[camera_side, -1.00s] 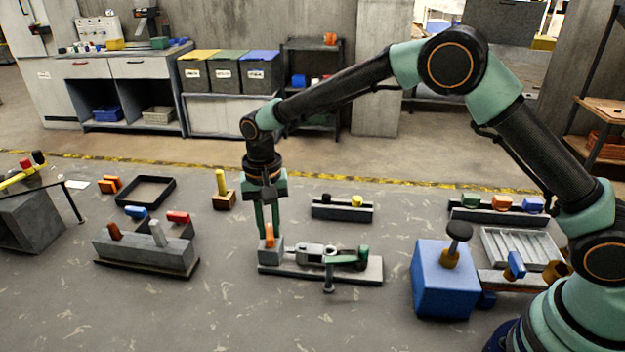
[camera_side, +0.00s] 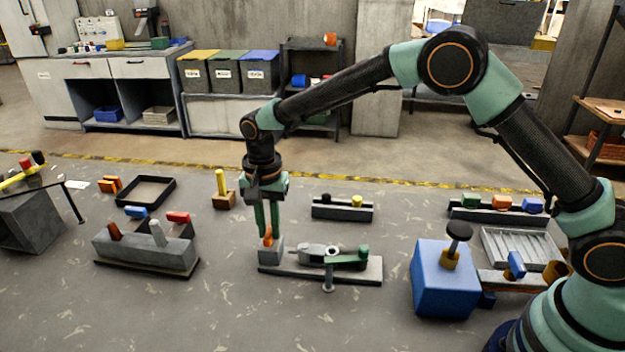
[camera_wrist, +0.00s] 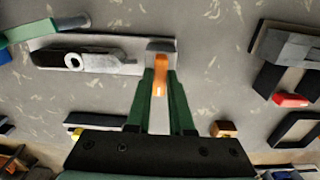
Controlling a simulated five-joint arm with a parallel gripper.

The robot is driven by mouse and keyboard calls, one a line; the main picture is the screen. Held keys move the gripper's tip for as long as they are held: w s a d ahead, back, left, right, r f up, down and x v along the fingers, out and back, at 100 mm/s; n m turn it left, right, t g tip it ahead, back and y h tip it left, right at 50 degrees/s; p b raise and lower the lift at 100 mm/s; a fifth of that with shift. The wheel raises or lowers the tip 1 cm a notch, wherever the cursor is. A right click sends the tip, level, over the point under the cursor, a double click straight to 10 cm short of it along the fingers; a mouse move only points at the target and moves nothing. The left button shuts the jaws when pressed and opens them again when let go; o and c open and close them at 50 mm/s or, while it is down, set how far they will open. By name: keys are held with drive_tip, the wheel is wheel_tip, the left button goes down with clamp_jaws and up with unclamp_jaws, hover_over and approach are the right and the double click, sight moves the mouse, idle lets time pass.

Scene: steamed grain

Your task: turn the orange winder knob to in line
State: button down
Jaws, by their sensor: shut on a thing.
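The orange winder knob (camera_side: 268,237) stands on a small grey block (camera_side: 270,254) at the left end of a grey base plate. It also shows in the wrist view (camera_wrist: 160,76) as an upright orange bar between my fingers. My gripper (camera_side: 267,232) points straight down and is shut on the knob, with its green fingers on either side. In the wrist view my gripper (camera_wrist: 160,92) partly hides the knob's near end. A grey bar with a round hole (camera_side: 322,251) and a green part (camera_side: 352,261) lie on the plate to the right.
A grey block with a brown and a pale peg (camera_side: 145,255) stands to the left. A blue box with a dark knob (camera_side: 443,282) stands to the right. A low rack (camera_side: 342,213) is behind the plate. The floor in front of the plate is clear.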

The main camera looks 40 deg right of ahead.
sight(270, 230)
drive_tip(key=shift+r, duration=0.1)
drive_tip(key=c, duration=0.8)
unclamp_jaws()
wheel_tip(270, 230, up, 12)
drive_tip(key=shift+d+r, duration=0.1)
drive_tip(key=s+d+r+n+t, duration=0.2)
drive_tip(key=s+d+r+n, duration=0.15)
drive_tip(key=s+d, duration=0.35)
drive_tip(key=s+d+r+n+t, duration=0.25)
drive_tip(key=s+d+r, duration=0.25)
drive_tip(key=d, duration=0.3)
drive_tip(key=s+d+f+n+t, duration=0.1)
drive_tip(key=s+d+f+n, duration=0.2)
drive_tip(key=s, duration=0.4)
drive_tip(key=shift+s+d, duration=0.15)
drive_tip(key=shift+d, duration=0.5)
